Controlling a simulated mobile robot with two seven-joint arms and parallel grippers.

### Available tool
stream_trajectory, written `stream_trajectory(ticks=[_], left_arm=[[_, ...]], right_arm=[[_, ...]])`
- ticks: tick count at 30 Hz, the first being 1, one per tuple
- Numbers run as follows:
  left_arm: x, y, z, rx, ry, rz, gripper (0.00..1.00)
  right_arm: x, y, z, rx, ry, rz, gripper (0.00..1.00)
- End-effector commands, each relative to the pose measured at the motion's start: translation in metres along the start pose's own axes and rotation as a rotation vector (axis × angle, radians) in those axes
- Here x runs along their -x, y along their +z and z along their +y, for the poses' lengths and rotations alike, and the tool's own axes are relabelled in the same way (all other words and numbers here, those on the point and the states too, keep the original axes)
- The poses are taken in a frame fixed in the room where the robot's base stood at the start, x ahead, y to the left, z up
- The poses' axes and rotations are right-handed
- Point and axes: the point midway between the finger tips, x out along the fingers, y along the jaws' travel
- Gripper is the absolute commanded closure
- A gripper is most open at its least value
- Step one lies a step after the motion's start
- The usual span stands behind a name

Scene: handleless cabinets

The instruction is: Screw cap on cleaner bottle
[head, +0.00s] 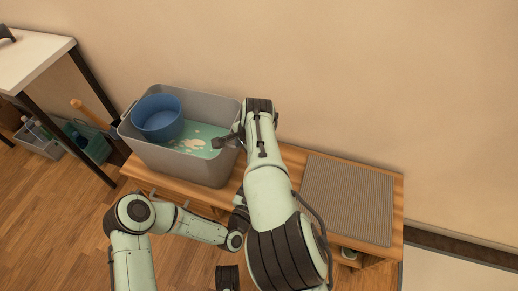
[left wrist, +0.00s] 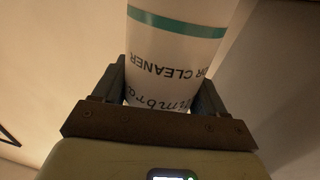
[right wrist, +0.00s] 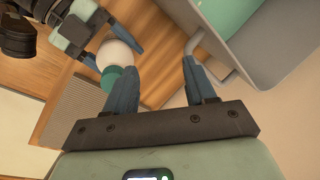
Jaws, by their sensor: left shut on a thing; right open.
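The cleaner bottle (left wrist: 175,45) is white with a teal band and dark lettering. My left gripper (left wrist: 165,88) is shut on it, one finger on each side. In the right wrist view the bottle's pale round part (right wrist: 118,54) shows between the left gripper's fingers (right wrist: 84,28), with a teal part (right wrist: 111,79) beside it. I cannot tell whether that teal part is a cap or the band. My right gripper (right wrist: 160,68) is open and empty, its left finger overlapping the bottle's edge in that view. The right arm hides the bottle and both fingertips in the head view.
A grey bin (head: 180,167) holding a blue bucket (head: 158,117) stands on the wooden bench, left of my right arm. Its handle (right wrist: 222,72) is close to the right gripper. A ribbed grey mat (head: 348,200) lies on the bench's right. The wall (head: 330,70) is behind.

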Motion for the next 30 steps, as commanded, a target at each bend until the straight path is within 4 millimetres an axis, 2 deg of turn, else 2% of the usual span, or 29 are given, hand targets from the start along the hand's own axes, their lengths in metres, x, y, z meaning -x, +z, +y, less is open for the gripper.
stream_trajectory(ticks=[8,17,30], left_arm=[[0.0,0.001,0.0,0.0,0.0,-0.002,1.0],[0.0,0.001,0.0,-0.001,0.0,-0.001,1.0],[0.0,0.001,0.0,-0.001,-0.001,-0.001,1.0]], right_arm=[[0.005,0.003,0.002,0.735,0.02,-0.074,0.45],[0.007,0.009,0.02,1.554,0.056,-0.191,0.45],[0.037,0.002,0.035,2.735,0.013,-0.356,0.45]])
